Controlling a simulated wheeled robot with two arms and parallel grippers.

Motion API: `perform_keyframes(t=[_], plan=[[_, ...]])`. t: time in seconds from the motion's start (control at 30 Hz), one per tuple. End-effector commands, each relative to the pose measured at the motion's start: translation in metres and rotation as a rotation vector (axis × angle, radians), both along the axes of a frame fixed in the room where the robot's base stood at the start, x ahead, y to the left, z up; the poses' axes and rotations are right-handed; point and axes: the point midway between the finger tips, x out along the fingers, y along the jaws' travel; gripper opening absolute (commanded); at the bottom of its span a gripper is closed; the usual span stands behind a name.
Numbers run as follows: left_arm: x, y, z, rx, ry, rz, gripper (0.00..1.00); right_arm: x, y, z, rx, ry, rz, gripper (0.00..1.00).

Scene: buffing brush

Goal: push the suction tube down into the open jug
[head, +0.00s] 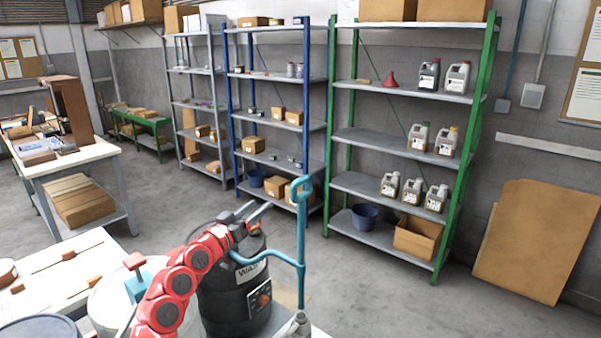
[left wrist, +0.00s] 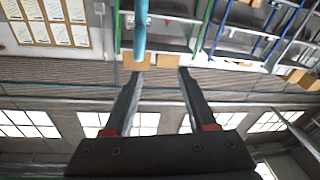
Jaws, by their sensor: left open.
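The suction tube (head: 302,245) is a blue upright pipe with a hooked top, and a blue hose joins it to a black drum (head: 228,290). Its lower end is at the top of a grey jug (head: 297,327) at the bottom edge of the head view. I cannot tell how far it is inside the jug. My left gripper (head: 260,208) is open and empty, just left of the tube's upper part and apart from it. In the left wrist view, the tube (left wrist: 140,35) shows ahead of the open fingers (left wrist: 157,73), nearer the left-hand finger. My right gripper is out of view.
A white bench (head: 55,262) with a white drum (head: 110,300) is at the lower left. A green shelf (head: 385,185) with several jugs and a blue shelf (head: 280,135) stand behind. Bare floor lies right of the tube (head: 380,300).

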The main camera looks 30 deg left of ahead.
Motion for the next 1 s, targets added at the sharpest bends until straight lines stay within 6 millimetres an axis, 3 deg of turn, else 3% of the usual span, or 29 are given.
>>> perform_keyframes(t=[0.03,0.1,0.23,0.33,1.0], plan=[[-0.007,-0.003,0.014,0.014,0.029,-0.034,0.57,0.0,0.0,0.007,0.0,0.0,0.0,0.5],[-0.014,-0.011,0.022,0.026,0.063,-0.082,0.57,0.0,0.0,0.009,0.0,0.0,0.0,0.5],[-0.017,-0.019,0.026,0.036,0.093,-0.125,0.57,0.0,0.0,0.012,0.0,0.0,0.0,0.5],[-0.008,-0.022,0.027,0.035,0.095,-0.133,0.57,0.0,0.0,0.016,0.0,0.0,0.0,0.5],[0.119,-0.032,0.029,0.03,0.09,-0.129,0.57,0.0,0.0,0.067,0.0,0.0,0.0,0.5]])
